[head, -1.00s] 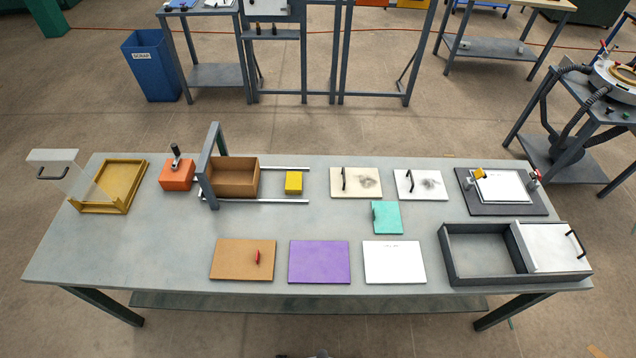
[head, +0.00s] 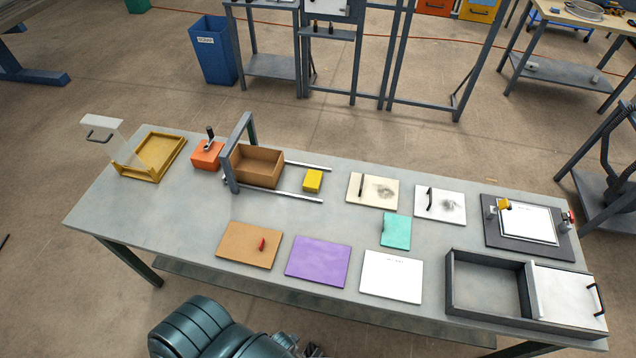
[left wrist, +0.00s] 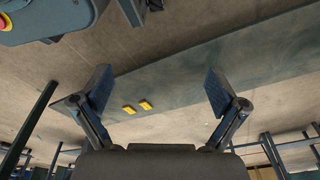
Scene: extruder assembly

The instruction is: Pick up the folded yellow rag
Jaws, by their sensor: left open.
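In the head view a small yellow block-like piece (head: 313,181) lies on the table between two metal rails, right of an open brown box. I cannot tell for sure whether it is the folded rag. The left wrist view shows two small yellow pieces, one on the left (left wrist: 129,109) and one on the right (left wrist: 146,104), on a grey-green surface beyond my left gripper (left wrist: 160,88). Which of them matches the head view is unclear. My left gripper is open and empty, its two fingers spread wide, apart from the yellow pieces. My right gripper is not in view.
The brown box (head: 257,166) stands beside a grey upright frame (head: 233,160). A teal folded piece (head: 396,231), a purple sheet (head: 317,261) and a dark tray (head: 486,281) lie on the table (head: 150,210). Its left front part is clear.

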